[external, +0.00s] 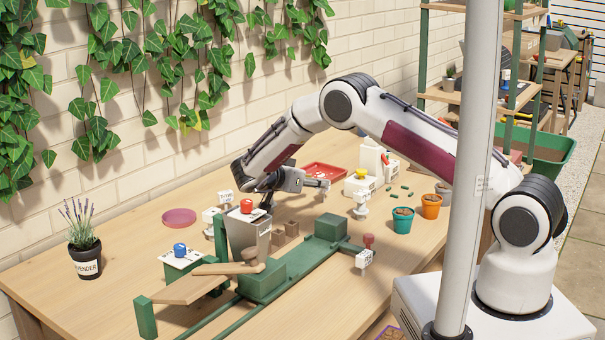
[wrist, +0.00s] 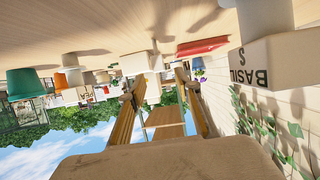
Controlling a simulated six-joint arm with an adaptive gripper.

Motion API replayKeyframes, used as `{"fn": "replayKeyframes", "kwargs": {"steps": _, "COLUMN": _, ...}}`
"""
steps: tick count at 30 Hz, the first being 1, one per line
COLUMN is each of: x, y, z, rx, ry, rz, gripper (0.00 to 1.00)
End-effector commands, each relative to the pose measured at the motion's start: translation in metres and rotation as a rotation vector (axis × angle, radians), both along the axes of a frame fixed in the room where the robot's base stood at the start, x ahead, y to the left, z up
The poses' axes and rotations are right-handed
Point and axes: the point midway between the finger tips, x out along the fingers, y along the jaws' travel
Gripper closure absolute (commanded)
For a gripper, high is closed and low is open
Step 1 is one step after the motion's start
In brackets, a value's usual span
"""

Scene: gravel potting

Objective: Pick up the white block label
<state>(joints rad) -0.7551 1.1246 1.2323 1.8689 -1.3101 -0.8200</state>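My gripper (external: 322,184) is level over the table, its fingers pointing right in the external view. In the wrist view, which is upside down, its two fingers (wrist: 156,88) are spread with a gap and nothing visibly held. A white block label (external: 361,209) with a pale knob stands on the table, to the right of and apart from the fingertips. A white block (wrist: 142,63) appears beyond the fingers in the wrist view, probably this one. Another white block lettered BASIL S (wrist: 275,62) is close to the camera at the right. Its fellow blocks make identity uncertain.
A red tray (external: 325,172) lies behind the gripper. A grey hopper with a red-knobbed block (external: 247,207) stands below my wrist, near a green balance frame (external: 330,226). Teal (external: 402,221) and orange (external: 431,206) pots stand right. A lavender pot (external: 85,258) stands left.

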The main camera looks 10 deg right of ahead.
Motion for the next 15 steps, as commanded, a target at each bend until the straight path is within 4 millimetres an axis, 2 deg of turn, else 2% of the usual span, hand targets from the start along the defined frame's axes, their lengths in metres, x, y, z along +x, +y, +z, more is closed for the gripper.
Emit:
{"fn": "replayKeyframes", "kwargs": {"steps": 5, "x": 0.004, "y": -0.005, "z": -0.003, "rx": 0.000, "ry": 0.000, "rz": -0.001, "gripper": 0.67}}
{"fn": "replayKeyframes", "kwargs": {"steps": 15, "x": 0.025, "y": -0.029, "z": -0.018, "rx": -0.001, "ry": 0.000, "rz": -0.002, "gripper": 0.67}}
